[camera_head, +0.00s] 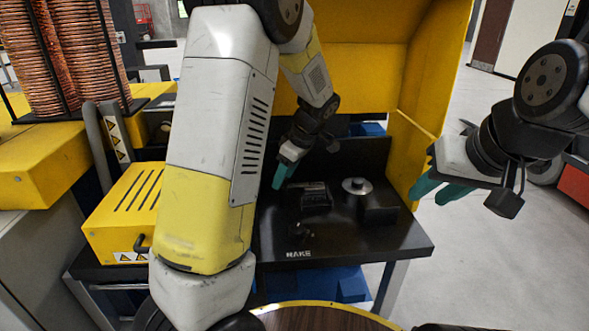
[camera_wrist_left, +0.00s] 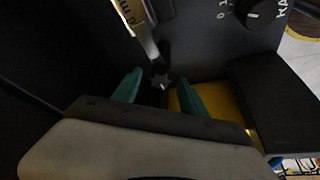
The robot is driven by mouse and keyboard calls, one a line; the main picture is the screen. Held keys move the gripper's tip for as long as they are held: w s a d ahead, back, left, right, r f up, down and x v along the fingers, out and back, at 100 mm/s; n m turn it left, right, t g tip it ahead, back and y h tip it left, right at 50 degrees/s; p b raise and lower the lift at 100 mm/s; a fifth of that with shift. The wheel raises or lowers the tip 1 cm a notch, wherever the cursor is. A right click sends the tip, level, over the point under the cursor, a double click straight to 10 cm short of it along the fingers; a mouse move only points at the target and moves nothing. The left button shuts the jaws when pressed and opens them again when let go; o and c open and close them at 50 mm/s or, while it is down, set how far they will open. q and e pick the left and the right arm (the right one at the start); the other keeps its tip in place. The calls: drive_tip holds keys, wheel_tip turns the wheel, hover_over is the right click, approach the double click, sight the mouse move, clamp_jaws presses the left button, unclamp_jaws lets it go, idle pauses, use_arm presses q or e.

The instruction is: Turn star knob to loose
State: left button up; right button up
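A small dark star knob (camera_wrist_left: 162,80) shows in the left wrist view, at the lower end of a light metal strip (camera_wrist_left: 138,22) with printed marks. My left gripper (camera_wrist_left: 160,84) has its two teal fingers apart, one on each side of the knob in that view. I cannot tell whether either finger touches it. In the head view my left gripper (camera_head: 282,176) is low over the back of the black bench, and I cannot make out the star knob there. My right gripper (camera_head: 428,194) is empty, with its teal fingers apart, right of the bench.
The black bench top (camera_head: 375,239) carries a silver disc (camera_head: 357,186) on a dark block and a small dark knob (camera_head: 298,234) near its front. A yellow guard (camera_head: 365,78) rises behind. A yellow box (camera_head: 122,215) and copper coils (camera_head: 65,55) stand at left.

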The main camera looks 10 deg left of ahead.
use_arm(q)
clamp_jaws()
idle(1.2)
